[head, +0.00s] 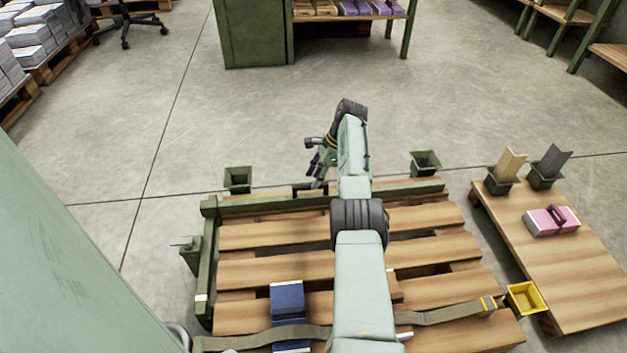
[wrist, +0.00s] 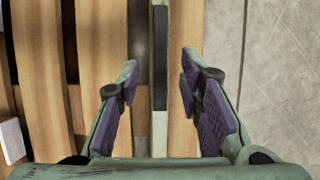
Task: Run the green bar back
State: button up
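The green bar (head: 260,203) lies across the far edge of the slatted wooden pallet, with a black grip (head: 302,188) near its middle. In the wrist view the bar (wrist: 160,128) runs up the middle of the picture, and its black grip (wrist: 160,60) is there too. My gripper (head: 318,170) is over the far edge of the pallet, partly hidden by my arm. In the wrist view my gripper (wrist: 160,78) is open, with one purple-padded finger on each side of the bar. Visible gaps separate both fingers from the bar.
A green side rail (head: 205,265) runs along the pallet's left. A strap (head: 435,314) crosses a blue block (head: 287,300) at the front. Green bins (head: 238,179) (head: 425,163) stand beyond the bar. A low wooden platform (head: 575,270) is at right; open floor lies behind.

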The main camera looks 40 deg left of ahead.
jog(key=v, duration=0.9)
jog(key=shift+r, duration=0.3)
jog(key=shift+w+d, duration=0.15)
jog(key=shift+d, duration=0.05)
